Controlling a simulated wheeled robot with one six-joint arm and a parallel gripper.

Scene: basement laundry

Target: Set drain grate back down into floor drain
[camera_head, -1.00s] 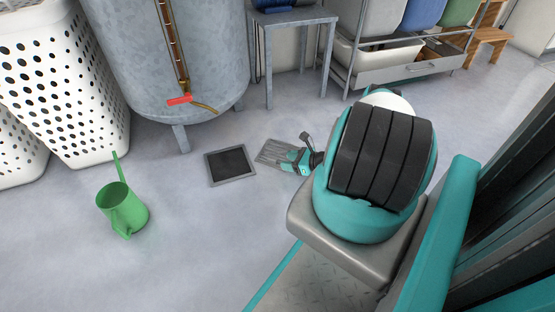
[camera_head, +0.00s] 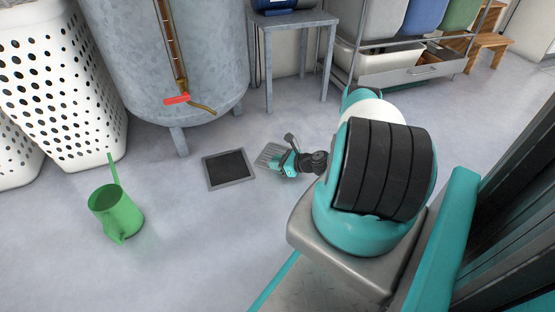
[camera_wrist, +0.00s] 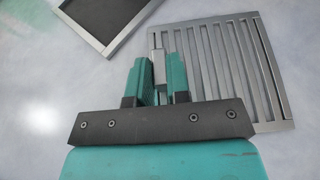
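The drain grate (camera_wrist: 238,65) is a grey slatted metal square at the right of the wrist view. In the head view, the grate (camera_head: 268,154) shows just right of the floor drain (camera_head: 207,174), partly hidden by my gripper (camera_head: 282,161). The drain is a dark square recess with a metal frame; its frame (camera_wrist: 126,36) shows at the upper left of the wrist view. My gripper (camera_wrist: 158,77) has its teal fingers on either side of a small grey upright block by the grate's left edge, and appears shut on it. I cannot tell whether the grate touches the floor.
A green watering can (camera_head: 117,211) stands on the floor left of the drain. A grey metal tank (camera_head: 170,75) on legs stands behind it, with white perforated baskets (camera_head: 70,90) to the left. A metal table (camera_head: 293,22) is behind.

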